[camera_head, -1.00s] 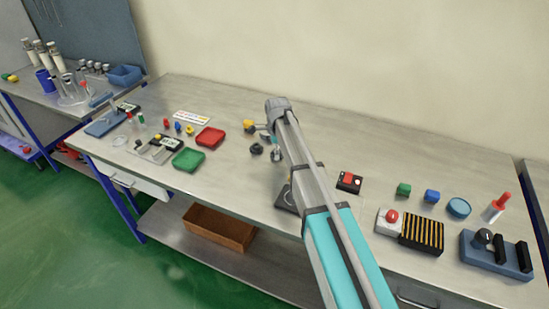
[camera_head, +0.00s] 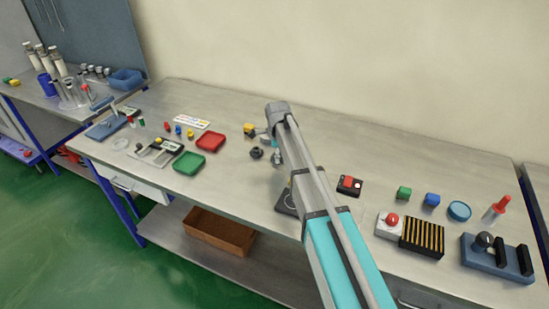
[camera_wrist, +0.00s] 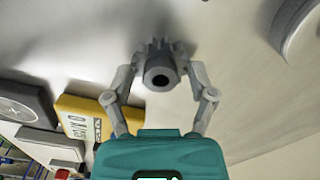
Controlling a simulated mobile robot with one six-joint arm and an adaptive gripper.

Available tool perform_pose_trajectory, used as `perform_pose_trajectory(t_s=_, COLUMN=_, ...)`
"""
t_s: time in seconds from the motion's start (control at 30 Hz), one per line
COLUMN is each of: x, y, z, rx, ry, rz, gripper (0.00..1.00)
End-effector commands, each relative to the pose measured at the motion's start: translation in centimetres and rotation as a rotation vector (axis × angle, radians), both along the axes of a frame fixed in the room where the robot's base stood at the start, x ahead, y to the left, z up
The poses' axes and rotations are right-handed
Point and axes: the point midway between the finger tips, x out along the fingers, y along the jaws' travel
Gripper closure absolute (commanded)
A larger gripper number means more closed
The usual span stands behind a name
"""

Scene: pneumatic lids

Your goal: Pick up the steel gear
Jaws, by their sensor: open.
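The steel gear (camera_wrist: 158,63) shows in the wrist view as a grey toothed part with a round hub and a dark bore facing the camera. My gripper (camera_wrist: 160,52) is open, with one finger on each side of the gear, its tips close to the teeth. I cannot tell whether the tips touch it. In the head view my gripper (camera_head: 276,156) is small and partly hidden behind my arm, low over the bench, and the gear cannot be made out clearly there.
A yellow block (camera_wrist: 85,115) with dark lettering lies left of the gripper in the wrist view. A dark knob (camera_head: 256,153) stands close to the gripper on the bench (camera_head: 340,150). A red-and-black switch box (camera_head: 349,186) stands to the right. Red (camera_head: 210,139) and green (camera_head: 189,163) trays lie left.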

Motion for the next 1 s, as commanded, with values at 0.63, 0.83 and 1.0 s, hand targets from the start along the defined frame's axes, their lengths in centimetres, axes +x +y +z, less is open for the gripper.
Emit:
perform_pose_trajectory(t_s=0.63, x=-0.08, y=-0.11, z=-0.28, rx=-0.002, ry=0.003, rz=-0.001, gripper=1.0)
perform_pose_trajectory(t_s=0.83, x=-0.11, y=-0.13, z=-0.29, rx=-0.002, ry=0.003, rz=-0.001, gripper=1.0)
perform_pose_trajectory(t_s=1.0, x=-0.12, y=-0.16, z=0.01, rx=-0.002, ry=0.004, rz=-0.001, gripper=1.0)
